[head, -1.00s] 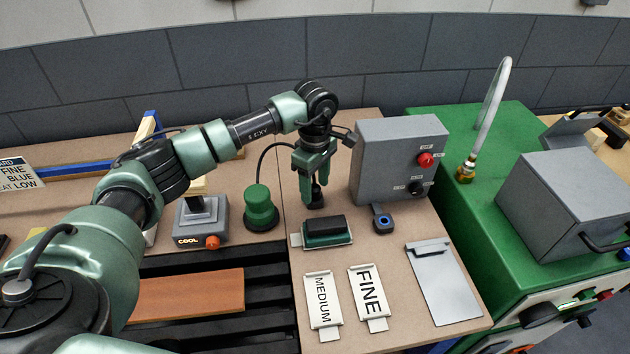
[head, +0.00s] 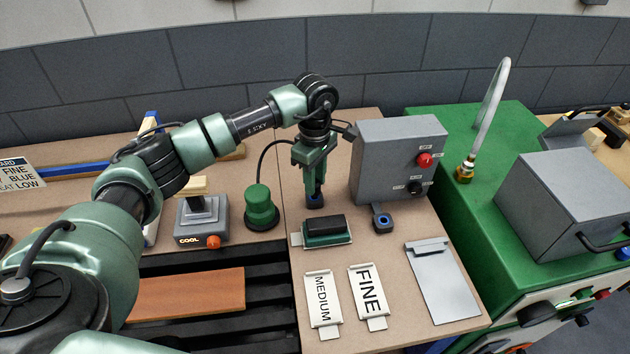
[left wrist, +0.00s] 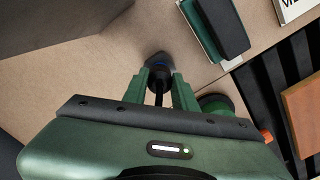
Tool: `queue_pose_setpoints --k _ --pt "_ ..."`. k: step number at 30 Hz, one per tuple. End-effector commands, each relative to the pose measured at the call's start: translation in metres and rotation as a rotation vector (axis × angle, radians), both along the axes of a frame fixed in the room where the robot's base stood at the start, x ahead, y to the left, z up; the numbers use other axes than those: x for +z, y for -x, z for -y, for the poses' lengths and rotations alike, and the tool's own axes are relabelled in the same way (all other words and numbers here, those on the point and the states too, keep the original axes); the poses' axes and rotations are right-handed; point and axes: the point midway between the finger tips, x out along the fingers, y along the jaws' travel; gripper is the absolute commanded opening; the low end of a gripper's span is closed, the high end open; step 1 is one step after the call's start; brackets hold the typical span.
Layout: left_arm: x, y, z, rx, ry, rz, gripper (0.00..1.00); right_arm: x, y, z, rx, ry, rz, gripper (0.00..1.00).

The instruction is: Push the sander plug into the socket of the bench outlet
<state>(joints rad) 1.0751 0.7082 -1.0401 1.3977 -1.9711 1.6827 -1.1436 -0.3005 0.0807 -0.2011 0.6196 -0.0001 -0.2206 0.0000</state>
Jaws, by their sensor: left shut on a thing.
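In the left wrist view the plug (left wrist: 158,62) sits at the fingertips (left wrist: 161,76), with a black cable running back between the fingers. The green round sander (head: 261,207) stands left of the gripper, its cable arching up behind it. A small dark block with a blue ring, apparently the bench outlet (head: 382,219), sits to the right, apart from the plug. My right gripper is not in view.
A grey control box (head: 385,165) with a red button stands right of the gripper. A green-black block (head: 325,232) lies just in front, with MEDIUM (head: 322,298) and FINE (head: 368,291) cards nearer. Bare bench lies between plug and outlet.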

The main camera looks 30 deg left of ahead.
Motion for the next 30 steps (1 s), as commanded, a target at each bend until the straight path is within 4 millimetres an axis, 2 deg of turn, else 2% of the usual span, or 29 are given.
queue_pose_setpoints --k 15,26,30 --pt "0.021 0.0 0.0 0.0 0.0 0.0 0.0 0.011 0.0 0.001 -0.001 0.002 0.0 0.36" --pt "0.023 0.0 0.0 -0.001 0.0 -0.001 0.0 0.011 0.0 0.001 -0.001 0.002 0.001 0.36" --pt "0.028 0.007 0.006 -0.074 0.002 0.001 0.0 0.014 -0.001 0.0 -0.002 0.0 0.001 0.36"
